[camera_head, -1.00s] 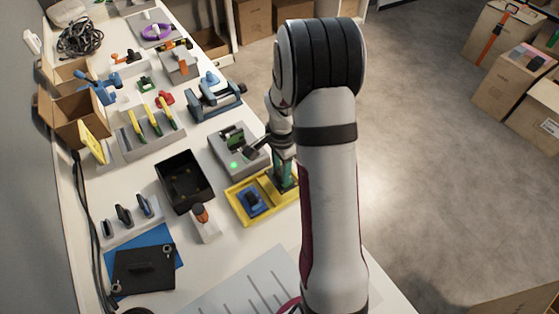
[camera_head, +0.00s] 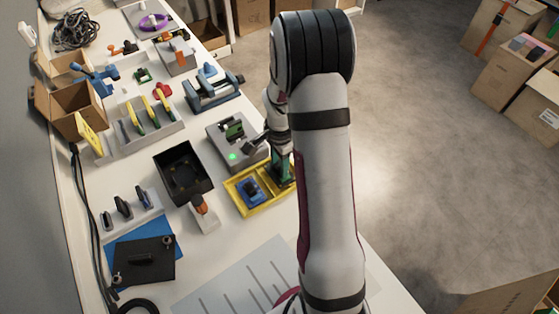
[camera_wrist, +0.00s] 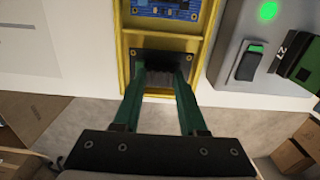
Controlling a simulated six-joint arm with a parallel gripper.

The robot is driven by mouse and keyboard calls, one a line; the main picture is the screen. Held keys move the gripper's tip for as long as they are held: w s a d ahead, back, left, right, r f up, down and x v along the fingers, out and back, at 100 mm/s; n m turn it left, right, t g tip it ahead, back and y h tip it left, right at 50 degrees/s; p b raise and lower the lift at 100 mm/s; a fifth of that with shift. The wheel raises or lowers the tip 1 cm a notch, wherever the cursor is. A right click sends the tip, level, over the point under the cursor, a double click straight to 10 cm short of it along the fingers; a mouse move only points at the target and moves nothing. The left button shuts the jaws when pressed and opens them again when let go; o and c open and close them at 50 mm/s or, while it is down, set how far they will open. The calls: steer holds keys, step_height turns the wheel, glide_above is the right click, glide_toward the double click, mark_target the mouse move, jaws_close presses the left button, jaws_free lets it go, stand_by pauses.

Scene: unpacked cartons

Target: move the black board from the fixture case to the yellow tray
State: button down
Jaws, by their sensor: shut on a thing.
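My gripper (camera_wrist: 160,78) is shut on the black board (camera_wrist: 147,60), with one green finger on each side of it. The board is in or just over the near compartment of the yellow tray (camera_wrist: 124,50); I cannot tell if it rests on the floor. A blue board (camera_wrist: 165,8) lies in the tray's other compartment. In the head view my gripper (camera_head: 282,170) is at the right end of the yellow tray (camera_head: 248,214), and my arm partly hides that end. The grey fixture case (camera_head: 216,144) stands just behind the tray, its green light lit.
A black open bin (camera_head: 183,176) and an orange-topped tool (camera_head: 199,205) stand left of the tray. A grey rack with yellow-handled tools (camera_head: 145,128) and a blue clamp device (camera_head: 213,88) are farther back. The white table's edge is close to the tray.

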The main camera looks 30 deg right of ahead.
steer(key=shift+f, duration=0.65)
steer(key=shift+c, duration=1.9)
jaws_free()
step_height(320, 180, up, 16)
steer(key=shift+f, duration=0.15)
steer(key=s+a+r+n, duration=0.2)
steer(key=s+a+n, duration=0.3)
steer(key=s+a, duration=0.4)
steer(key=s+a+r+n+y, duration=0.1)
steer(key=s+a+r+n, duration=0.1)
steer(key=s+a+n, duration=0.4)
steer(key=s+a, duration=0.3)
steer(key=s, duration=0.2)
steer(key=shift+r+n+y, duration=0.15)
steer(key=shift+n+y, duration=0.15)
